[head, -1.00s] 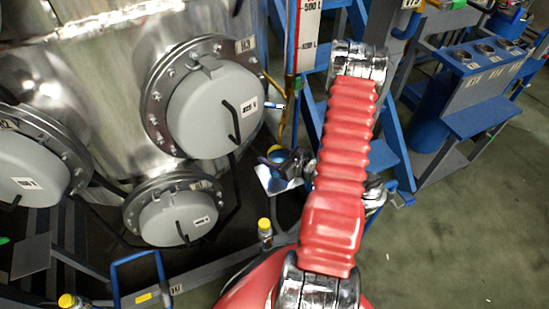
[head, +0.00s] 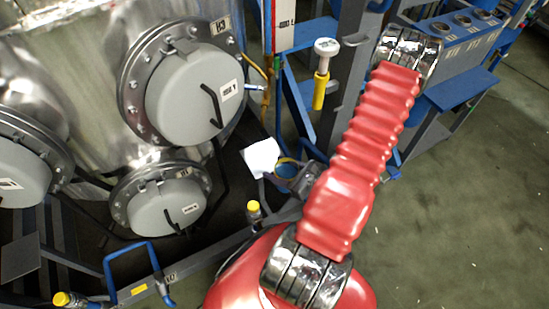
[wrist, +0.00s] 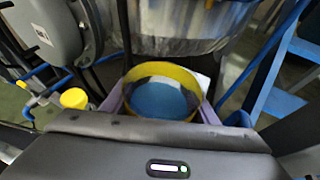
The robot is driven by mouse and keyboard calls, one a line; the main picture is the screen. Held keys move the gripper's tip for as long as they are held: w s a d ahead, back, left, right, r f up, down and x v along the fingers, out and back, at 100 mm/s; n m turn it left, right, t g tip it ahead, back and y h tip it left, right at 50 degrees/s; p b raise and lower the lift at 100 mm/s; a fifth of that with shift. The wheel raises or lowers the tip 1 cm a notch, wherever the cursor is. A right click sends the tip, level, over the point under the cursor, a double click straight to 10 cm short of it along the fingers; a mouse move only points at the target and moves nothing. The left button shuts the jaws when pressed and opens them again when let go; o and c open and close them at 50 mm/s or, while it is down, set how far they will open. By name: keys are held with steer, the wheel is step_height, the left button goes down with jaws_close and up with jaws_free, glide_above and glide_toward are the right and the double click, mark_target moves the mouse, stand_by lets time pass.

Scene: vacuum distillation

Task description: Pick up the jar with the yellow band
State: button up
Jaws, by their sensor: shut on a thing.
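The jar with the yellow band (wrist: 160,92) shows in the wrist view as a yellow ring around a blue inside. It sits between the purple finger pads of my gripper (wrist: 160,104), which is shut on it. In the head view my gripper (head: 289,172) is beside the lower part of my red arm. There the jar (head: 286,169) is small, with a bluish face and a yellow edge, partly hidden by the gripper. I cannot tell whether it is clear of any support.
A white sheet (head: 262,158) is just left of the jar. A steel tank with grey round hatches (head: 193,92) fills the left. A blue frame (head: 300,100) stands behind the gripper. A yellow-capped fitting (head: 254,208) is below left. Open floor (head: 470,210) lies right.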

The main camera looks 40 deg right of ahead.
steer(key=shift+s+a, duration=0.3)
steer(key=shift+s, duration=0.5)
steer(key=shift+w+r, duration=0.1)
